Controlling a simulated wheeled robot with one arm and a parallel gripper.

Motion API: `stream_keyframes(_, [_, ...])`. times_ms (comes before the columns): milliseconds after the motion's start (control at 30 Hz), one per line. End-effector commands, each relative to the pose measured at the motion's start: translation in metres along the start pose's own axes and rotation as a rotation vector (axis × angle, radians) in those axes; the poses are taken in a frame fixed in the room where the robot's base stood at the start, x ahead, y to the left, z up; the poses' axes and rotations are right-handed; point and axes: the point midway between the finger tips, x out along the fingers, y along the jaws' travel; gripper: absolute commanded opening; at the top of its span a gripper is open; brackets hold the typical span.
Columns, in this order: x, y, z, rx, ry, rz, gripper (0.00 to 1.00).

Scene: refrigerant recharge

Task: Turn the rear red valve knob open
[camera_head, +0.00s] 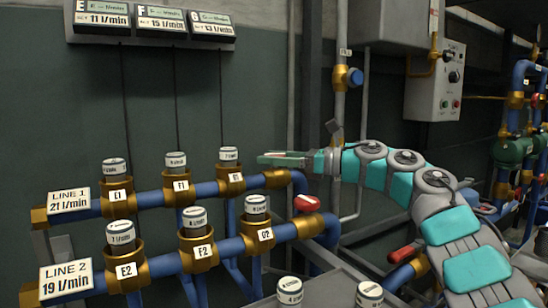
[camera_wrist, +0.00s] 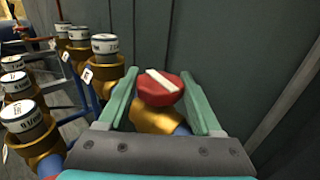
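The rear red valve knob (camera_wrist: 160,92) shows in the wrist view, with a white bar slanting across its top, on a gold fitting (camera_wrist: 158,120). My gripper (camera_wrist: 160,102) is open, its teal fingers on either side of the knob. A gap shows on the left; the right finger is very near the knob, and I cannot tell whether it touches. In the head view my gripper (camera_head: 282,158) is level above the gold fitting at the right end of the Line 1 pipe and mostly hides the rear knob. The front red knob (camera_head: 306,203) sits on the Line 2 pipe.
Several gauge-topped fittings stand along the Line 1 pipe (camera_head: 148,199) and Line 2 pipe (camera_head: 165,265), left of my gripper. A vertical pipe with a blue knob (camera_head: 354,77) rises behind. Another red handle (camera_head: 405,251) lies below my arm. A dark wall stands behind.

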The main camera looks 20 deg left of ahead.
Motion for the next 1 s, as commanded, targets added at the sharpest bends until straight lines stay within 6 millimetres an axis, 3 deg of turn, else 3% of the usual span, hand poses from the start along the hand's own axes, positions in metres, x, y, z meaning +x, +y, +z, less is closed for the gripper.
stream_keyframes(33, [0.000,0.000,0.000,0.000,0.000,0.000,0.73])
stream_keyframes(233, [0.000,0.000,0.000,0.000,0.001,0.000,0.94])
stream_keyframes(533, [-0.004,0.000,-0.001,0.000,0.001,-0.001,0.94])
stream_keyframes(1000, [-0.070,-0.001,-0.002,0.000,0.001,-0.002,0.94])
